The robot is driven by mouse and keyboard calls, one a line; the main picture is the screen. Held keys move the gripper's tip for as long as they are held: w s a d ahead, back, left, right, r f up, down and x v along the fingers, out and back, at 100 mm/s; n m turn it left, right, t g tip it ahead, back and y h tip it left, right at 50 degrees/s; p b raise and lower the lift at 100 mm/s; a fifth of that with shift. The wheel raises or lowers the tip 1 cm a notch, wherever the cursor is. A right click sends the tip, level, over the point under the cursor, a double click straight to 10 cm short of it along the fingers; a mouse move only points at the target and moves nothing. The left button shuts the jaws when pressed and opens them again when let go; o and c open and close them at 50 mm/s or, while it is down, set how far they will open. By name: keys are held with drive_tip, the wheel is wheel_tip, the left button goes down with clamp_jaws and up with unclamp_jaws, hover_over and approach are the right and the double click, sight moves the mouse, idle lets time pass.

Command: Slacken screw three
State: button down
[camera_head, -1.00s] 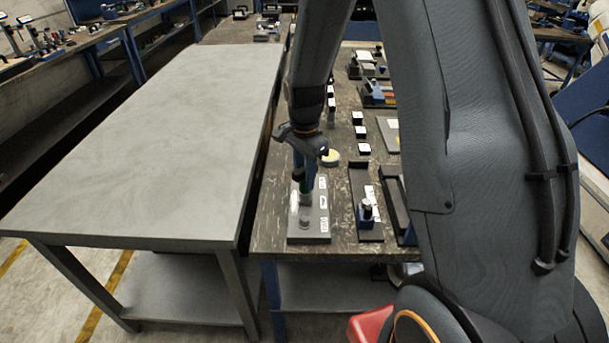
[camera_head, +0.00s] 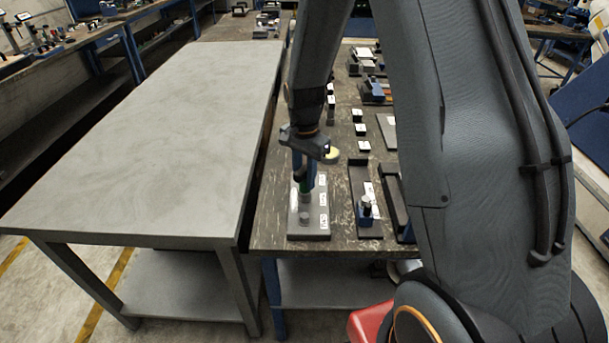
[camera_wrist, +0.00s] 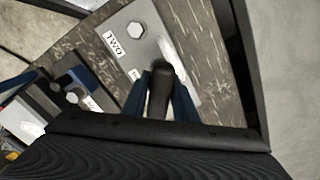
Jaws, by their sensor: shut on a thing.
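A grey plate (camera_head: 320,234) with white labels along its right side lies near the front edge of the dark workbench. A grey screw head (camera_head: 304,217) stands at its near end. In the wrist view a hex screw head (camera_wrist: 135,31) sits beside the label TWO (camera_wrist: 115,43). My gripper (camera_head: 305,188) points down over the plate, behind the near screw. Its blue fingers are shut on a dark, round-ended handle (camera_wrist: 160,88). A green part shows low between the fingers in the head view. The handle's lower end and any screw under it are hidden in the wrist view.
A dark fixture with a blue block (camera_head: 366,211) stands right of the plate. A bare grey table (camera_head: 150,130) adjoins on the left. My arm covers much of the right side.

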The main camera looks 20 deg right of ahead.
drive_tip(key=shift+n, duration=0.7)
drive_tip(key=shift+n+p, duration=0.35)
drive_tip(key=shift+n, duration=1.65)
drive_tip(key=shift+n+p, duration=0.4)
drive_tip(key=shift+n, duration=0.8)
drive_tip(key=shift+m, duration=0.5)
drive_tip(key=shift+r, duration=0.15)
